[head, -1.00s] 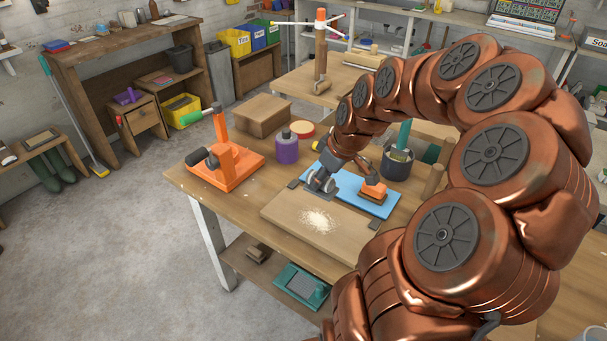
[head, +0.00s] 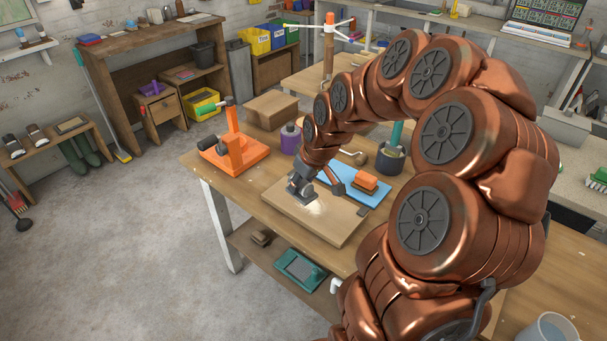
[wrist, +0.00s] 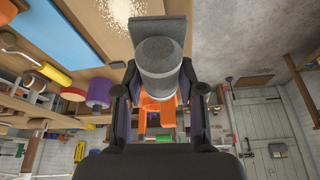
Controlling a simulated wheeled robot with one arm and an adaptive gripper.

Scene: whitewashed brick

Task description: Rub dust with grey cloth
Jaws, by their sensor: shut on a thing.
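My gripper (head: 298,190) is shut on the grey cloth (wrist: 162,28), a folded pad with a rounded grip, which also shows in the head view (head: 306,197). The cloth is over the left part of the wooden board (head: 335,226), beside the pale dust (head: 318,208). The dust also shows at the top of the wrist view (wrist: 122,12), just left of the cloth's flat end. I cannot tell whether the cloth touches the board. In the head view my wrist and the cloth may hide part of the dust.
A blue mat (head: 373,197) with an orange-handled brush (head: 366,181) lies behind the board. An orange clamp stand (head: 236,152) and a purple container (head: 290,140) stand at the back left. A dark pot (head: 390,160) is at the back right. The board's front right is clear.

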